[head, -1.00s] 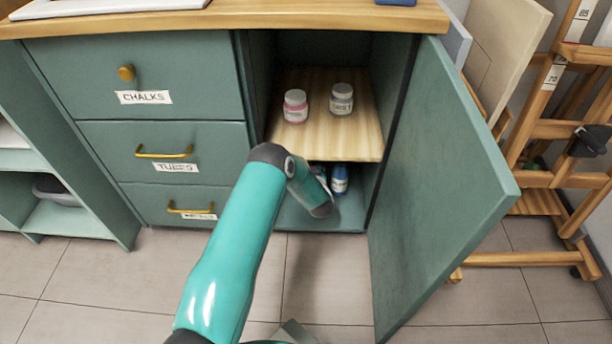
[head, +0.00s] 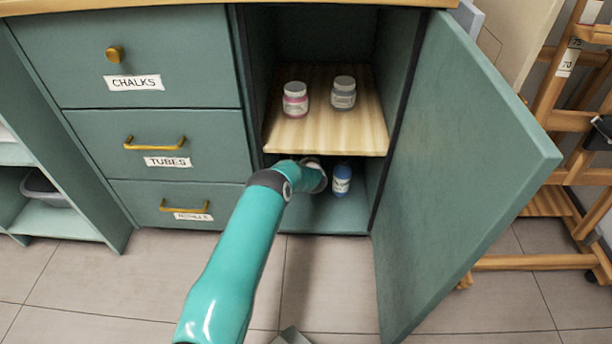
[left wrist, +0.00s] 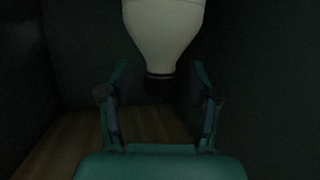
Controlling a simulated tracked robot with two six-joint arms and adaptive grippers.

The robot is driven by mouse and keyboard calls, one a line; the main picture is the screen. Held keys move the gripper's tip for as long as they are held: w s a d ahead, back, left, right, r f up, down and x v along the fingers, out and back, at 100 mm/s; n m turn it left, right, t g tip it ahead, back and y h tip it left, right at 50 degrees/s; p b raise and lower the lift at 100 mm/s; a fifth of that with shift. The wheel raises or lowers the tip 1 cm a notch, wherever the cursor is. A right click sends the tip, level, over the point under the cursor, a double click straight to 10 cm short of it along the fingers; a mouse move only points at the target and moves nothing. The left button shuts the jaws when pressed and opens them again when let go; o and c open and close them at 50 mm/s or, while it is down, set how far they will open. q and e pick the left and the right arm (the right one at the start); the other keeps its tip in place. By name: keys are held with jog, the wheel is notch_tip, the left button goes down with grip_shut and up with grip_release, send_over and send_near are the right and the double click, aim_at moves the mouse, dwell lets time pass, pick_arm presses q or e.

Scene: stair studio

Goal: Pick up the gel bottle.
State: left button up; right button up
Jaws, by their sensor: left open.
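A pale bottle with a dark cap (left wrist: 163,30), likely the gel bottle, shows in the dark left wrist view. It looks upside down there, neck and cap towards my gripper; no label is readable. My left gripper (left wrist: 160,82) is open, with one finger on each side of the neck and cap. A gap shows on both sides; I cannot tell the depth between them. In the head view my left arm reaches into the cabinet's lower compartment, and its wrist hides the gripper and this bottle. My right gripper is not in view.
A blue bottle (head: 342,180) stands in the lower compartment, just right of my wrist. The wooden shelf (head: 330,133) is close above, carrying a pink-labelled jar (head: 295,100) and a grey-labelled jar (head: 343,93). The open door (head: 460,170) bounds the right side.

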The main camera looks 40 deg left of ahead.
pick_arm(q)
jog(key=shift+w+a, duration=0.1)
grip_shut()
dwell(0.3)
jog(key=shift+r, duration=0.25)
